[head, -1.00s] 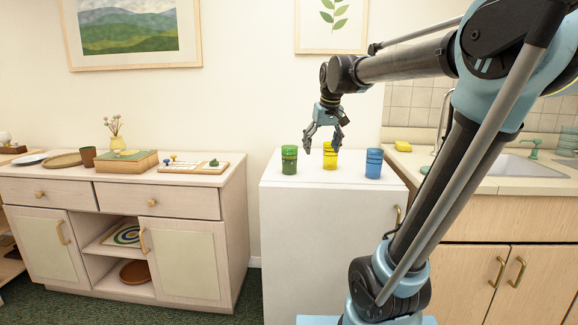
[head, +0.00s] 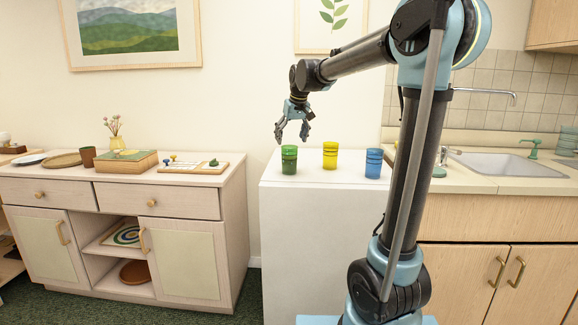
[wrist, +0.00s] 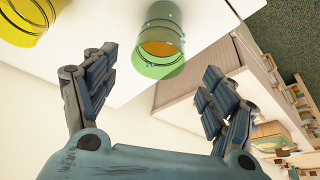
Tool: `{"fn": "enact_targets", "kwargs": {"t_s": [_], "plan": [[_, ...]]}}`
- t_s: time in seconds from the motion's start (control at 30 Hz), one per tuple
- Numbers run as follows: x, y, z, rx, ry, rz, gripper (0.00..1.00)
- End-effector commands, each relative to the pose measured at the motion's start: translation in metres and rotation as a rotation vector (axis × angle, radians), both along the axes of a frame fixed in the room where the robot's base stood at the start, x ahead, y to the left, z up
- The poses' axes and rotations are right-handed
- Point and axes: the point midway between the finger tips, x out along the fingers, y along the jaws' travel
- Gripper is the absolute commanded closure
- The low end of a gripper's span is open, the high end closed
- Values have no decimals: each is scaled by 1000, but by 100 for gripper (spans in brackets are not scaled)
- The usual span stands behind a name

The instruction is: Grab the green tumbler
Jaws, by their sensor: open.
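The green tumbler (head: 289,159) stands upright at the left on top of the white cabinet. My gripper (head: 292,135) is open and empty, just above the green tumbler in the head view. In the wrist view the green tumbler (wrist: 159,42) shows ahead, between the lines of the two spread fingers and beyond their tips (wrist: 155,78). It looks see-through, with an orange-toned patch inside its outline. I see no contact between fingers and tumbler.
A yellow tumbler (head: 330,155) and a blue tumbler (head: 374,163) stand to the right on the same white cabinet (head: 325,178). The yellow one also shows in the wrist view (wrist: 28,20). A wooden sideboard (head: 185,180) stands left, across a gap. A sink counter (head: 475,182) is at the right.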

Motion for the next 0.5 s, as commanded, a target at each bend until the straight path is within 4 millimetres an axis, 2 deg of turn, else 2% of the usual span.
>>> {"fn": "enact_targets", "kwargs": {"t_s": [0.2, 0.5], "plan": [[13, 6, -33, 0, 0, 0, 23], [19, 9, -51, 0, 0, 0, 23]]}}
